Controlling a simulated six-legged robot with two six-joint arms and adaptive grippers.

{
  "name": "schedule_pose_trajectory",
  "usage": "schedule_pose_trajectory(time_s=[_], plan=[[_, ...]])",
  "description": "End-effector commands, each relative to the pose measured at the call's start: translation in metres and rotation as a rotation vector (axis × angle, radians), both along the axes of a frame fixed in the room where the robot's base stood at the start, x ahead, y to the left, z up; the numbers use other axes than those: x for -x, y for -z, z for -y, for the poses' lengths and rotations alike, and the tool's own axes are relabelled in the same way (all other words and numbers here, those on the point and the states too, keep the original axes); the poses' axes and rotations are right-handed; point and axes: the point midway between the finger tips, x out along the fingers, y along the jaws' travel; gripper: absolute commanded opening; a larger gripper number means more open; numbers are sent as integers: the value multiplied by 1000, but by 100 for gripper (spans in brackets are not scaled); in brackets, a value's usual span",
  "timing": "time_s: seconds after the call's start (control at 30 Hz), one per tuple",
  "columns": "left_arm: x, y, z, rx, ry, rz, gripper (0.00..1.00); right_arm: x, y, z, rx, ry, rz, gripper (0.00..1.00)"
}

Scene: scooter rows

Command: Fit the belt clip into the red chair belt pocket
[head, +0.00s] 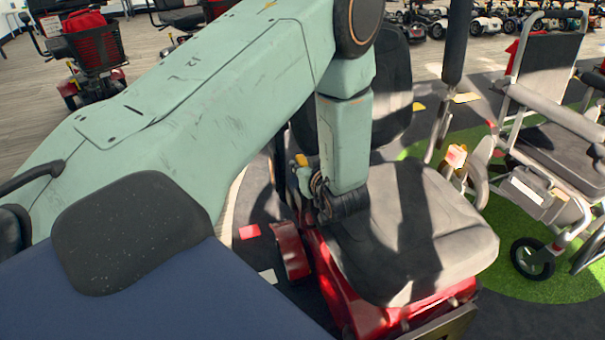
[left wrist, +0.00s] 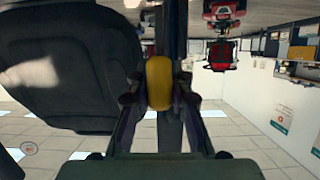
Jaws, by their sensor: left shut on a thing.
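My left gripper (head: 325,205) is at the left side of the red chair, beside its grey seat (head: 425,225). In the left wrist view its two fingers (left wrist: 159,95) are closed around a rounded yellow piece (left wrist: 159,80), which may be the belt clip. A bit of yellow also shows by the gripper in the head view (head: 301,160). The chair has a red base (head: 345,290) and a dark backrest (head: 393,85), partly hidden by my arm. I cannot make out the belt pocket. My right gripper is not in view.
A wheelchair (head: 550,140) stands on green flooring at the right. A dark upright bar (head: 455,45) rises at the chair's right side. A red scooter (head: 95,50) stands at the back left. In the left wrist view a dark padded panel (left wrist: 65,60) is close on the left.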

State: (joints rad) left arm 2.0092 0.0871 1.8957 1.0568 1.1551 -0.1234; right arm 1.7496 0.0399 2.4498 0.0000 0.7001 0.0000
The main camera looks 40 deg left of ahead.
Motion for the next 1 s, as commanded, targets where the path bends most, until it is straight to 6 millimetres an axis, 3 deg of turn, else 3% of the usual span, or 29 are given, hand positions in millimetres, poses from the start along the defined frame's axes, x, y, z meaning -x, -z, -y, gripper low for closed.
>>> schedule_pose_trajectory(time_s=[0.13, 1.0], plan=[[0, 0, 0, 0, 0, 0, 0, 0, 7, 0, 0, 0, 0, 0], [0, -1, 0, -1, 1, 1, 0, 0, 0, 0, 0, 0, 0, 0]])
